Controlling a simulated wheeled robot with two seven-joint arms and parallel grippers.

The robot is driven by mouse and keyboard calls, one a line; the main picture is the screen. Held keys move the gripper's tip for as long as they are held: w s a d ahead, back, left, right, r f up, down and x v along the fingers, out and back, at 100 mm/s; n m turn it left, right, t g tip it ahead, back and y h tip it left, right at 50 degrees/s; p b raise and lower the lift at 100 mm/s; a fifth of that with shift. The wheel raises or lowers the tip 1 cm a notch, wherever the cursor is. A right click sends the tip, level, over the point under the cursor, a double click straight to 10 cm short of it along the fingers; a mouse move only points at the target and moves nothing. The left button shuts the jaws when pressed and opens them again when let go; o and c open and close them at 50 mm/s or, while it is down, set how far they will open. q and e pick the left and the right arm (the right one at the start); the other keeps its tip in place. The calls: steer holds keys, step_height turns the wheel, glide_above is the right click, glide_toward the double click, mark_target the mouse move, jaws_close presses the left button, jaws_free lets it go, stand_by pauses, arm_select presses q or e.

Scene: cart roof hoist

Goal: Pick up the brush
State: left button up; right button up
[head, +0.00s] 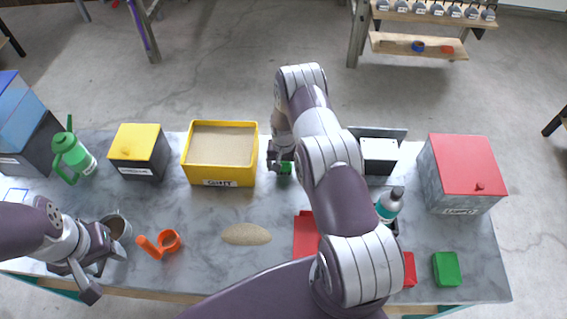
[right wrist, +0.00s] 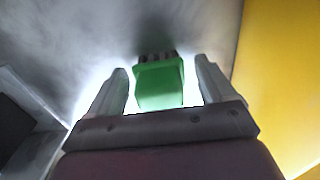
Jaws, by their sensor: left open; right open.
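The brush shows in the right wrist view (right wrist: 160,84) as a green block with dark bristles at its far end. In the head view only a small green part of it (head: 285,168) shows, just right of the yellow bin, with the rest behind my gripper. My right gripper (right wrist: 162,88) is open, with one finger on each side of the brush and a visible gap at both sides; it also shows in the head view (head: 281,163). My left gripper (head: 105,268) is open and empty at the table's front left, beside a grey cup (head: 117,226).
A yellow bin of sand (head: 220,183) stands close left of my right gripper. A black-and-white box (head: 379,156) stands to its right. A sand pile (head: 246,234), an orange scoop (head: 168,242), a bottle (head: 389,204) and a red-lidded box (head: 462,185) are on the table.

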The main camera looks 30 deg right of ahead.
steer(key=shift+d, duration=0.1)
steer(key=shift+c, duration=0.7)
steer(key=c, duration=1)
steer(key=shift+w, duration=0.1)
